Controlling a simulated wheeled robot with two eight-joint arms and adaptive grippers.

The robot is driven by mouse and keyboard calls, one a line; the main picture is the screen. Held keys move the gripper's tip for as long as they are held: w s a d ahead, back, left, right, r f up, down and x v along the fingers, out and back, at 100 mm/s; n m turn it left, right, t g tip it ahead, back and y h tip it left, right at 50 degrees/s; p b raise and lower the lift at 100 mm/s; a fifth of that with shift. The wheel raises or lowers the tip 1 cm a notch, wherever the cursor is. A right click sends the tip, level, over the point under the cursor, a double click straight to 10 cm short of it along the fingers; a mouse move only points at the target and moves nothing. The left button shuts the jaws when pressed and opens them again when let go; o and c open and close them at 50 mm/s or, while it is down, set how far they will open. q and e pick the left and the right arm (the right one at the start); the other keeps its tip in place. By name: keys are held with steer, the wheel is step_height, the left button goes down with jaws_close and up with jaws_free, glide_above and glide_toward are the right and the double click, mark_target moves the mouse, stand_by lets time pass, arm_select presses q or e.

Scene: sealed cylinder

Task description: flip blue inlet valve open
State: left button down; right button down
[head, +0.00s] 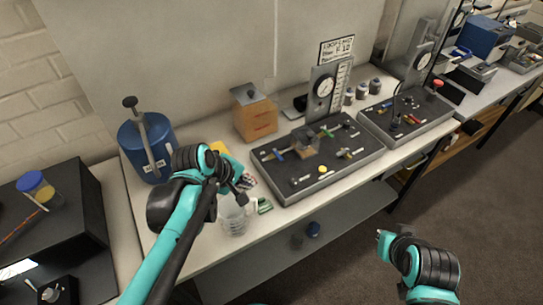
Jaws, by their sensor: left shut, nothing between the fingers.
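The blue inlet valve (278,154) is a small blue handle near the left end of a dark grey panel box (318,181) on the bench. My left gripper (243,197) is shut and empty, in front of and to the left of the box, near a clear beaker. It is apart from the blue valve. My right gripper (381,236) is low at the right, in front of the bench over the floor; its fingers are too small to read.
The glass beaker (233,218) stands close below my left gripper. A blue canister (148,147), a wooden box (254,117) and a gauge stand (324,92) stand behind. A green-handled valve (327,132) and a yellow knob (322,169) share the panel. A second panel box (406,118) is to the right.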

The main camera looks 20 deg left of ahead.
mark_target(278, 155)
arm_select(q)
steer(key=w+a+n+h+p, duration=0.1)
steer(key=w+a+n+h, duration=0.2)
steer(key=n, duration=1.1)
steer(key=shift+w+a+f+t+h, duration=0.35)
steer(key=shift+w+a, duration=1.15)
steer(key=shift+w, duration=1.35)
steer(key=b+x, duration=0.3)
steer(key=x, duration=0.7)
steer(key=shift+w+d+b, duration=0.4)
steer(key=shift+w+d, duration=0.5)
steer(key=shift+d, duration=0.05)
steer(key=shift+w+d+r, duration=0.1)
steer(key=shift+w+d, duration=0.4)
steer(key=shift+w, duration=0.05)
